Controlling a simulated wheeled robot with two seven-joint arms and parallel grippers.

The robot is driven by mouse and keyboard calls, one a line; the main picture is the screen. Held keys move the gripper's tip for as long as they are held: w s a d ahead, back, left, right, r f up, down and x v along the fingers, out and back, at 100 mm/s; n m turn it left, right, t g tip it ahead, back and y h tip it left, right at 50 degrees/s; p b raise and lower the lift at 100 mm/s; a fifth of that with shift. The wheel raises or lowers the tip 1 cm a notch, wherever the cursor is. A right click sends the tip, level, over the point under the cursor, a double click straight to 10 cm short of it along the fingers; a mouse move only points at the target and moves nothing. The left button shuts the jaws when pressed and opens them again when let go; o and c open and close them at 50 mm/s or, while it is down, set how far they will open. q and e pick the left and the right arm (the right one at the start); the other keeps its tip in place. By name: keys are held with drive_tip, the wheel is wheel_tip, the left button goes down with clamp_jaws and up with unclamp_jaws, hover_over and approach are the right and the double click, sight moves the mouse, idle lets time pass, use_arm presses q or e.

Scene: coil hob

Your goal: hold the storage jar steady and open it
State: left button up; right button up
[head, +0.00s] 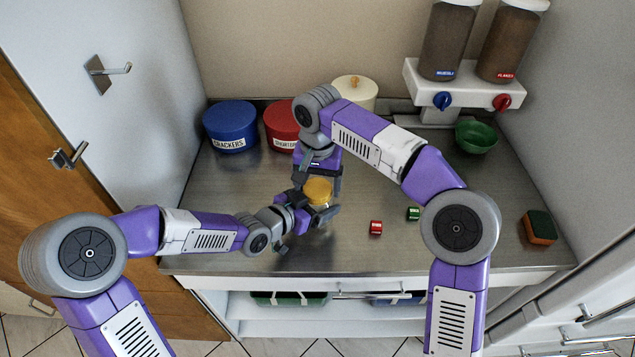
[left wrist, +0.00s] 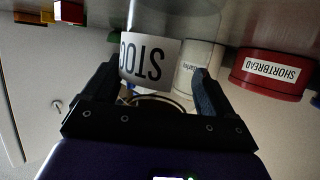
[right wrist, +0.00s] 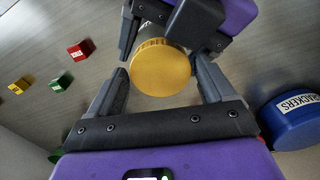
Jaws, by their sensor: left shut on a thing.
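The storage jar is clear, with a round yellow lid (head: 318,190) on top, and stands near the counter's front. In the left wrist view its clear body (left wrist: 175,18) carries a white label (left wrist: 150,62), partly hidden, with letters like "STOC". My left gripper (head: 322,213) is shut on the jar's body from the side; its fingers lie either side of the jar in the left wrist view (left wrist: 155,78). My right gripper (head: 320,176) points down from above. In the right wrist view its fingers (right wrist: 163,72) are apart, with the yellow lid (right wrist: 160,70) between and beyond their tips.
A blue crackers tin (head: 230,128), a red shortbread tin (head: 281,122) and a cream canister (head: 354,92) stand at the back. Small red (head: 376,228) and green (head: 413,214) blocks lie right of the jar. A green bowl (head: 477,137) and a sponge (head: 539,228) are farther right.

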drive_tip(key=shift+o, duration=0.8)
wheel_tip(320, 180, up, 4)
drive_tip(key=shift+r, duration=0.3)
drive_tip(key=shift+c, duration=0.3)
wheel_tip(320, 180, up, 3)
drive_tip(key=m, duration=0.6)
drive_tip(key=shift+r, duration=0.1)
drive_tip(key=shift+f+m, duration=0.35)
drive_tip(key=shift+m, duration=0.05)
drive_tip(key=shift+f, duration=3.55)
drive_tip(key=shift+c, duration=0.3)
